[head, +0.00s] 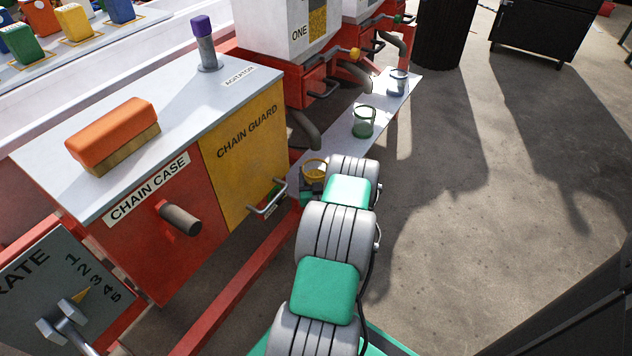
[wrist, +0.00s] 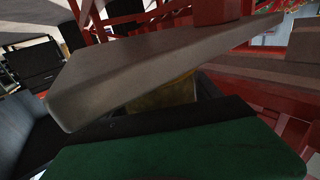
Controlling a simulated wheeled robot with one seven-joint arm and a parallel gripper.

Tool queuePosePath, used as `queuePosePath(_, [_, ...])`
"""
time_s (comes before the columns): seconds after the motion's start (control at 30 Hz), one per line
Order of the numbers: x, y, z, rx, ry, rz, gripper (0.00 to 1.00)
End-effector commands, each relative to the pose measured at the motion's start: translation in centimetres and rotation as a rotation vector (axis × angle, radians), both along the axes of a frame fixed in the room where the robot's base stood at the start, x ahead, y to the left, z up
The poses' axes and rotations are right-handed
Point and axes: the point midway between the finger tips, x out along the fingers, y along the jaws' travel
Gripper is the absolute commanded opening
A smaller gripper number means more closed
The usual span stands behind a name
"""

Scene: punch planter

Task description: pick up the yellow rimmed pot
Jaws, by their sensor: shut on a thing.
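The yellow rimmed pot (head: 315,167) is at the near end of the narrow grey shelf, partly hidden by my arm. My gripper (head: 313,184) is at this pot, mostly covered by my own arm links, and is shut on it. In the wrist view a dull yellowish surface (wrist: 164,92), likely the pot, shows beside a dark finger. Most of the pot is hidden there. I cannot tell whether it rests on the shelf or is just clear of it.
A green rimmed pot (head: 363,123) and a blue rimmed pot (head: 397,83) stand farther along the shelf (head: 381,101). The red and yellow chain case (head: 170,215), with handles, is close on the left. The concrete floor on the right (head: 450,200) is open.

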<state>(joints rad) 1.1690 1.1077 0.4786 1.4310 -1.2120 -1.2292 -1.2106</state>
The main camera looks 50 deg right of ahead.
Motion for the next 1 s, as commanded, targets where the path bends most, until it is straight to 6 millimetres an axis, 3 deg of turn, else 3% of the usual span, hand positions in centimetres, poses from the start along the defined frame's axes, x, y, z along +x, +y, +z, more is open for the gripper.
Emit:
queuePosePath(0.13, [0.0, 0.0, 0.1, -0.002, -0.001, 0.000, 0.13])
queuePosePath(0.43, [0.0, -0.1, 0.6, -0.002, -0.001, 0.000, 0.13])
queuePosePath(0.67, [0.1, -0.1, 4.1, -0.004, -0.001, 0.000, 0.13])
queuePosePath(0.77, [-0.9, 0.9, 2.8, 0.002, -0.001, -0.001, 0.13])
queuePosePath(1.0, [-3.9, 4.2, 2.9, -0.003, -0.003, -0.002, 0.13])
